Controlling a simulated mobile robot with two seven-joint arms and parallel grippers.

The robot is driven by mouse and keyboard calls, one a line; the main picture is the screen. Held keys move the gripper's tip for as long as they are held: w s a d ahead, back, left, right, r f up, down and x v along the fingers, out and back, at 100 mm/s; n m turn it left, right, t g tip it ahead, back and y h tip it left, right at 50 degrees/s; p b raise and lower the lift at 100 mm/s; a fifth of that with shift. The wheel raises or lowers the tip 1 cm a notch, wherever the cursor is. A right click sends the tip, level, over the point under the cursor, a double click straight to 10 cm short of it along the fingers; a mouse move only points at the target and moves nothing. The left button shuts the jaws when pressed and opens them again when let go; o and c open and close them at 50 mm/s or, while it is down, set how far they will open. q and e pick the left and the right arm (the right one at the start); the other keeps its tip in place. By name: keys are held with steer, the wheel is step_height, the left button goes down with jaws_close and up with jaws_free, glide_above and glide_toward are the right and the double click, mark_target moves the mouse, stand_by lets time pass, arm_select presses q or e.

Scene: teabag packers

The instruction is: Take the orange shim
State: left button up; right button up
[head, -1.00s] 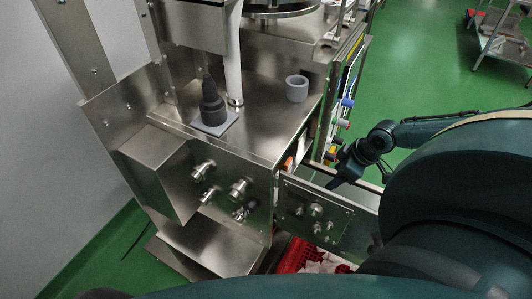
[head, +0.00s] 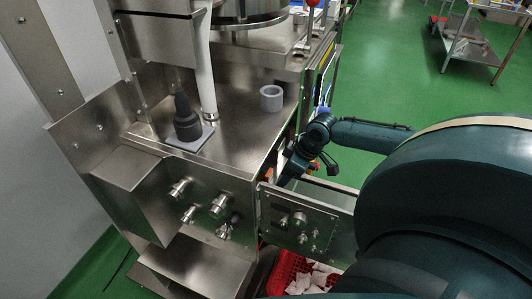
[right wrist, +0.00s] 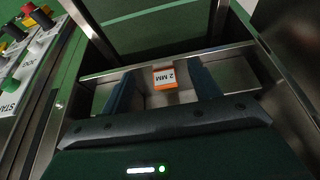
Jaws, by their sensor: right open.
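The orange shim (right wrist: 165,77), a small block with a white "2 MM" label, shows in the right wrist view near a metal rail. My right gripper (right wrist: 162,86) is open, with one finger on each side of the shim in that view. Whether the fingers touch it cannot be told. In the head view my right gripper (head: 287,179) is at the machine's right side, by the front panel's upper edge. I cannot make out the shim clearly there. My left gripper is out of view.
A dark nozzle-shaped piece (head: 186,118) on a grey plate and a grey ring (head: 271,98) stand on the steel machine top. A red crate (head: 287,270) with white packets sits below. Control buttons (right wrist: 30,48) show at left in the wrist view. A cart (head: 478,35) stands far off.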

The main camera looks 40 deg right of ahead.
mark_target(271, 176)
steer(key=shift+w+a, duration=0.35)
steer(key=shift+w, duration=0.3)
steer(key=shift+w+a, duration=0.3)
steer(key=shift+w, duration=0.3)
steer(key=shift+x, duration=1.1)
steer(key=shift+w+a+f, duration=0.2)
steer(key=shift+w+f, duration=0.15)
steer(key=shift+f, duration=0.05)
steer(key=shift+c, duration=0.4)
steer(key=c, duration=1)
steer(key=shift+r, duration=0.1)
